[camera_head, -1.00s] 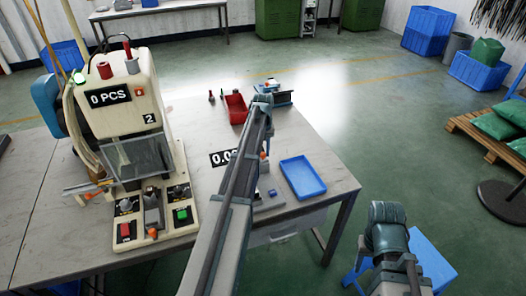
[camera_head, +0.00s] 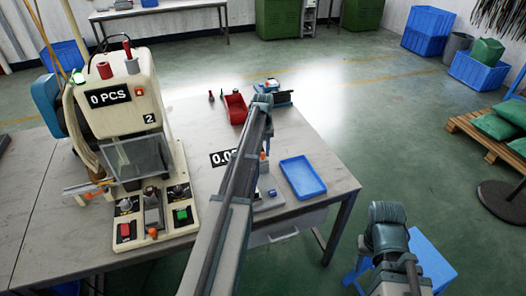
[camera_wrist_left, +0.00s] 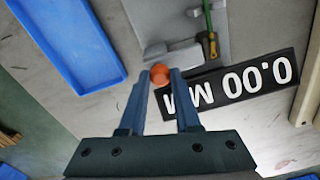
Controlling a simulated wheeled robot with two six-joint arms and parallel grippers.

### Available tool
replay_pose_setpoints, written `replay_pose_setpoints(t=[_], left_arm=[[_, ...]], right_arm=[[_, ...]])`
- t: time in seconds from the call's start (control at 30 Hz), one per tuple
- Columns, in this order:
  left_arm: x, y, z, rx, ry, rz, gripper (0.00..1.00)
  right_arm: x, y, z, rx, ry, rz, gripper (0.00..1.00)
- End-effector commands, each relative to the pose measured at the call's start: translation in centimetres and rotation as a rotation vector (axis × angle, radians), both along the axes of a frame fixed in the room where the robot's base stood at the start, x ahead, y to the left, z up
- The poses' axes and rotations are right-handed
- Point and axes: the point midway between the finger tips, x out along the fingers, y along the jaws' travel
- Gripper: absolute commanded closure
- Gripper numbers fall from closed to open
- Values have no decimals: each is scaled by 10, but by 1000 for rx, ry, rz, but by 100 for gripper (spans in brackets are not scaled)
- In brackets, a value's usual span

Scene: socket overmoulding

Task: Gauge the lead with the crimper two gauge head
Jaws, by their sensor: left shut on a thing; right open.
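My left arm reaches across the table in the head view, and its gripper (camera_wrist_left: 160,78) is shut on a round orange knob (camera_wrist_left: 158,72) in the left wrist view. The knob sits at the edge of the grey gauge body (camera_wrist_left: 180,55), beside a black display (camera_wrist_left: 238,84) reading 0.00 MM. The display also shows in the head view (camera_head: 219,158), partly behind my arm. A thin green strand (camera_wrist_left: 208,15) with an olive and orange end (camera_wrist_left: 209,45) lies by the gauge; whether it is the lead I cannot tell. My right gripper (camera_head: 408,262) is at the lower right, away from the table, its fingertips hidden.
A cream press (camera_head: 125,110) marked 2, showing 0 PCS, stands left of the gauge. A blue tray (camera_head: 303,177) lies at the table's right edge. A red bin (camera_head: 235,108) stands behind my left arm. A blue stool (camera_head: 430,262) is beside my right arm.

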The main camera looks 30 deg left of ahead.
Motion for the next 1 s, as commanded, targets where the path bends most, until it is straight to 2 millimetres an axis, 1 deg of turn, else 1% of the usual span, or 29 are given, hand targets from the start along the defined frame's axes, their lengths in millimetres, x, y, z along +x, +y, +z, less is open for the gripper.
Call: replay_pose_setpoints(t=[0.3, 0.57, 0.6, 0.73, 0.77, 1.0], left_arm=[[-35, 29, 0, 1, 1, 2, 100], [-36, 31, 0, 2, 4, 1, 100], [-37, 31, 0, 3, 4, 2, 63], [-36, 31, 0, 1, 3, 1, 40], [-36, 30, 0, 1, 3, 1, 38], [-35, 30, 0, 0, 1, 0, 38]], right_arm=[[0, 0, 0, 0, 0, 0, 50], [0, 0, 0, 0, 0, 0, 50], [0, 0, 0, 0, 0, 0, 50], [0, 0, 0, 0, 0, 0, 50], [0, 0, 0, 0, 0, 0, 50], [0, 0, 0, 0, 0, 0, 50]])
